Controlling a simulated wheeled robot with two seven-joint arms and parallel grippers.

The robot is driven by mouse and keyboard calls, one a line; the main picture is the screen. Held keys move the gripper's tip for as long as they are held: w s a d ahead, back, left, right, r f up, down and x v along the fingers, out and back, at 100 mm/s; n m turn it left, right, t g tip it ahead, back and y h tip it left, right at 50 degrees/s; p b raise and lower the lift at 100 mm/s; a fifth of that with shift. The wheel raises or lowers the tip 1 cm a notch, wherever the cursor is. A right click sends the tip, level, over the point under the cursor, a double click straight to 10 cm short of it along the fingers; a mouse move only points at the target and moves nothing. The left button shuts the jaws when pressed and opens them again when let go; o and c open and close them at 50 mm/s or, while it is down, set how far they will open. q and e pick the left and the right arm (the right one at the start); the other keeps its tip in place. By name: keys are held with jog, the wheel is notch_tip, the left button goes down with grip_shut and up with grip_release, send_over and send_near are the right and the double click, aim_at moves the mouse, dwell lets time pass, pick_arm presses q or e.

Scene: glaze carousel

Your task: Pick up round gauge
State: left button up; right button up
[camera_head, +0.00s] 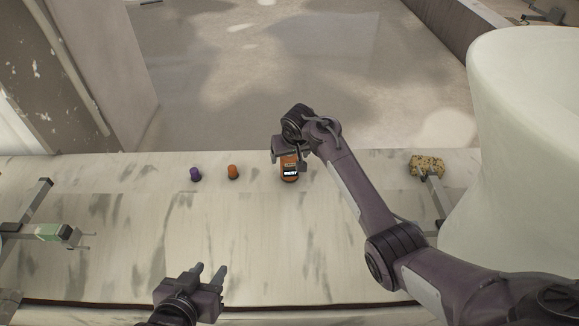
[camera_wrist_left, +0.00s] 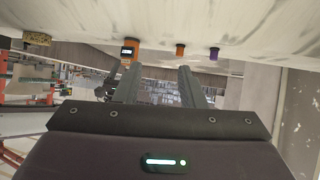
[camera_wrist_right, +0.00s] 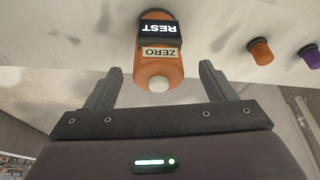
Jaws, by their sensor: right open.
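The round gauge (camera_head: 290,172) is orange, with a dark display reading "REST". It stands near the far edge of the pale, streaked table. In the right wrist view the gauge (camera_wrist_right: 165,66) also shows a "ZERO" label and a pale round knob, and it lies between the lines of my two fingers. My right gripper (camera_wrist_right: 159,72) is open at the gauge, a finger to each side with gaps visible. My left gripper (camera_head: 209,268) is open and empty near the table's front edge, well away from the gauge. The gauge (camera_wrist_left: 130,47) also shows in the left wrist view.
A small orange piece (camera_head: 233,172) and a purple piece (camera_head: 195,174) stand left of the gauge. A speckled yellow sponge (camera_head: 427,164) is to the right. A large white curved body (camera_head: 530,150) fills the right side. The table's middle is clear.

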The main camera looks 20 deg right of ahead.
aim_at(288, 173)
jog(key=b+x, duration=0.1)
jog(key=x, duration=0.1)
jog(key=shift+w+d+f+b, duration=0.15)
jog(key=shift+f+b, duration=0.1)
jog(key=shift+b, duration=0.05)
jog(key=shift+b+x, duration=0.75)
jog(key=shift+x, duration=0.5)
pick_arm(q)
jog(key=w+r+t+h, duration=0.2)
jog(key=r+t, duration=0.4)
jog(key=r, duration=0.5)
jog(key=w+r+t+h, duration=0.2)
jog(key=r+t, duration=0.4)
jog(key=r, duration=0.6)
jog(key=shift+a, duration=0.3)
pick_arm(e)
jog(key=c, duration=1.1)
